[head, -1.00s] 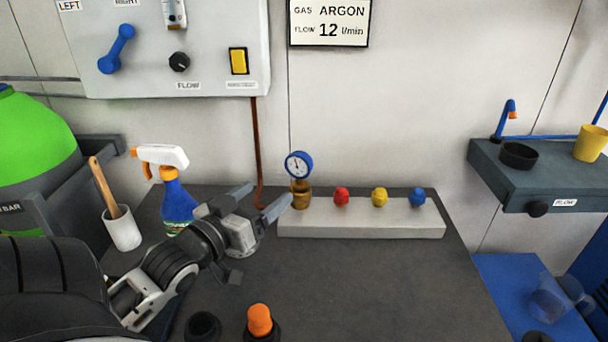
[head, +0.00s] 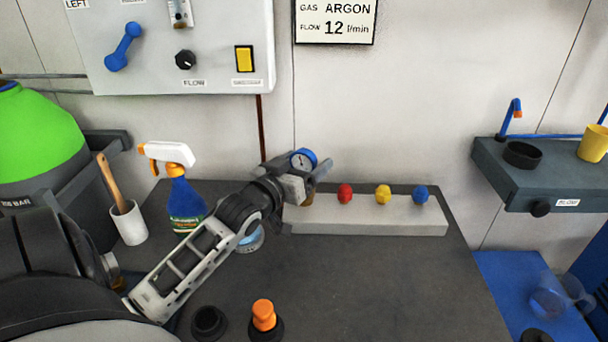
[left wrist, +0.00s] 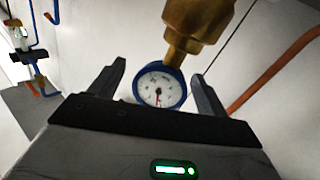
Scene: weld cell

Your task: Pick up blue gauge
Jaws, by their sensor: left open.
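The blue gauge (head: 303,160) has a blue rim and a white dial, and stands at the left end of the pale block (head: 370,226). My left gripper (head: 295,172) is at the gauge, its fingers open on either side of it. In the left wrist view the gauge (left wrist: 160,87) sits between the two open fingertips (left wrist: 158,80), with a gap on each side. Its brass fitting (left wrist: 195,25) shows there too; in the head view the gripper hides most of it. My right gripper is in neither view.
Red (head: 345,194), yellow (head: 383,194) and blue (head: 420,195) knobs stand on the block right of the gauge. A spray bottle (head: 183,195) and a white cup with a brush (head: 128,222) stand to the left. The bench's front right is clear.

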